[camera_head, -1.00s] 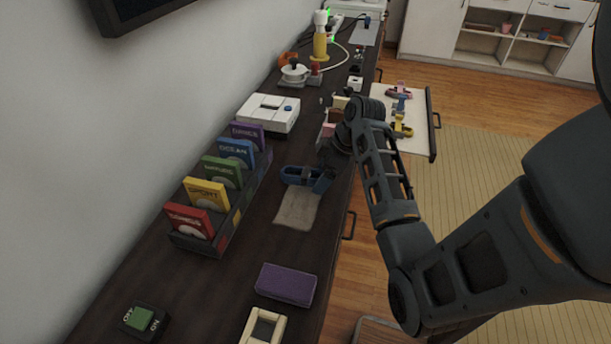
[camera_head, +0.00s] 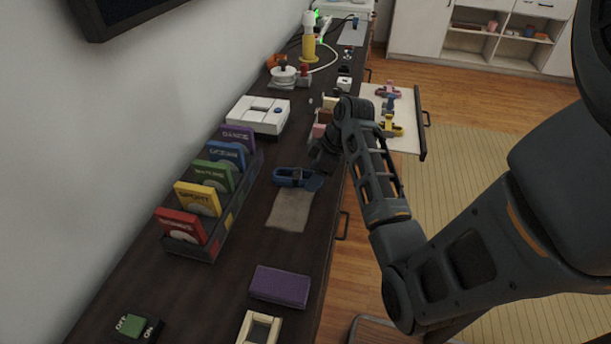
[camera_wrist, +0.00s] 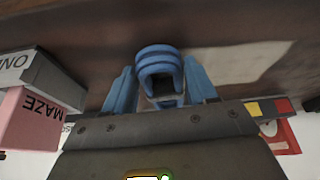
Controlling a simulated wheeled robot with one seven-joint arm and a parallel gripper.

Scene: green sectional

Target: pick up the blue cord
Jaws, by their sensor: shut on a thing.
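The blue cord (camera_head: 288,177), a small coiled bundle, is at the dark counter's surface just behind a beige cloth. In the wrist view the cord (camera_wrist: 158,62) shows as thick blue loops between the two blue fingers of my gripper (camera_wrist: 161,80). My gripper (camera_head: 312,180) is shut on the cord, reaching it from the right in the head view. I cannot tell whether the cord is clear of the counter. Part of it is hidden behind the fingers.
A rack of colored cases (camera_head: 228,222) stands left of the cord, with a white device (camera_head: 259,115) behind. The beige cloth (camera_head: 290,210) and a purple box (camera_head: 280,286) lie nearer. Small boxes (camera_wrist: 32,112) are close beside my gripper. An open drawer (camera_head: 408,139) juts out right.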

